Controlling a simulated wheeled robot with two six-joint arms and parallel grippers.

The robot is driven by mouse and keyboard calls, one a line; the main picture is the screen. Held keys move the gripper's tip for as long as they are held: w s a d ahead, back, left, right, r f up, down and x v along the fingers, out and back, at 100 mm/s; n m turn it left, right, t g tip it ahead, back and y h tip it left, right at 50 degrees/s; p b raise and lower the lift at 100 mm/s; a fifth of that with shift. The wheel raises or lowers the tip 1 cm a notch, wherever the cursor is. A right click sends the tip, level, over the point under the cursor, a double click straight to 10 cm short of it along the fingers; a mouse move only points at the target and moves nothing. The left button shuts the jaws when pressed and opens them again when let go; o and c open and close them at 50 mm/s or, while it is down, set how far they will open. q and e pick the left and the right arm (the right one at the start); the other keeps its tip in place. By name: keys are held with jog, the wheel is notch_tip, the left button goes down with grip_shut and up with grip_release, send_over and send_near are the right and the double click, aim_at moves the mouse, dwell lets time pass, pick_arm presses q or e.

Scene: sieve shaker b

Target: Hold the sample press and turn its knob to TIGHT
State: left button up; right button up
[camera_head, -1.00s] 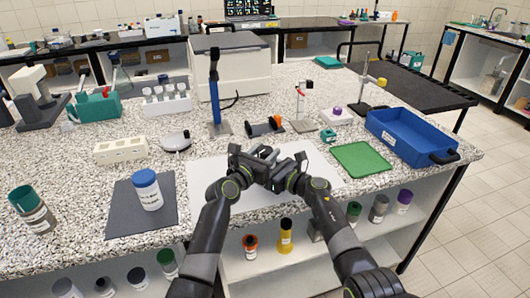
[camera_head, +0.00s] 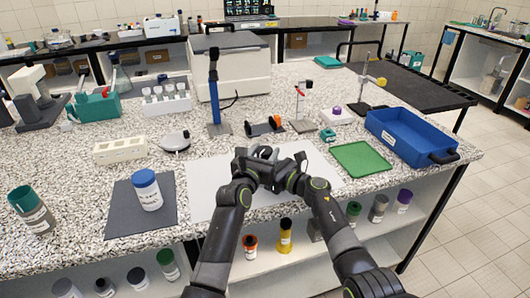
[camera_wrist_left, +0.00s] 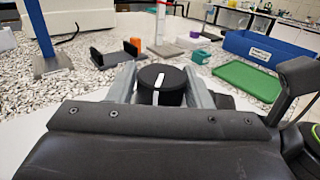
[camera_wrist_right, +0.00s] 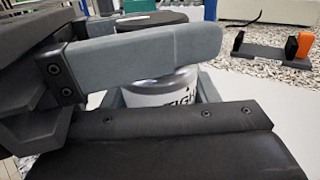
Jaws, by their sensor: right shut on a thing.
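The sample press shows in the right wrist view as a silver-and-white body (camera_wrist_right: 160,93) with the letters "TIGH" readable beside the finger. Its black knob (camera_wrist_left: 162,88) shows in the left wrist view, with a white line across its top and down its side. My left gripper (camera_head: 262,154) has its fingers on either side of the knob, apart, with narrow gaps beside it. My right gripper (camera_head: 283,164) is shut on the press body below the knob. In the head view the grippers hide most of the press, which stands over the white mat (camera_head: 204,176).
A green mat (camera_head: 361,158) and a blue tray (camera_head: 405,142) lie to the right. A blue-lidded jar (camera_head: 147,190) stands on a dark mat at the left. A blue post (camera_head: 214,100) and a black-and-orange holder (camera_head: 263,128) stand behind the white mat.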

aim_at(264, 150)
pick_arm(q)
jog(key=o, duration=0.3)
jog(key=shift+r, duration=0.15)
notch_tip(264, 150, up, 10)
jog(key=shift+f, duration=0.1)
dwell(0.4)
jog(key=s+a+f+m+g+h, duration=0.3)
jog(key=s+a+f+m+h, duration=0.15)
jog(key=s+a+f, duration=0.45)
jog(key=shift+n+h, duration=0.25)
jog(key=shift+n, duration=0.2)
jog(key=x, duration=0.8)
jog(key=d+x, duration=0.1)
jog(key=x, duration=0.3)
jog(key=shift+s+d+f, duration=0.15)
jog(key=shift+d+f, duration=0.1)
jog(key=shift+f, duration=0.15)
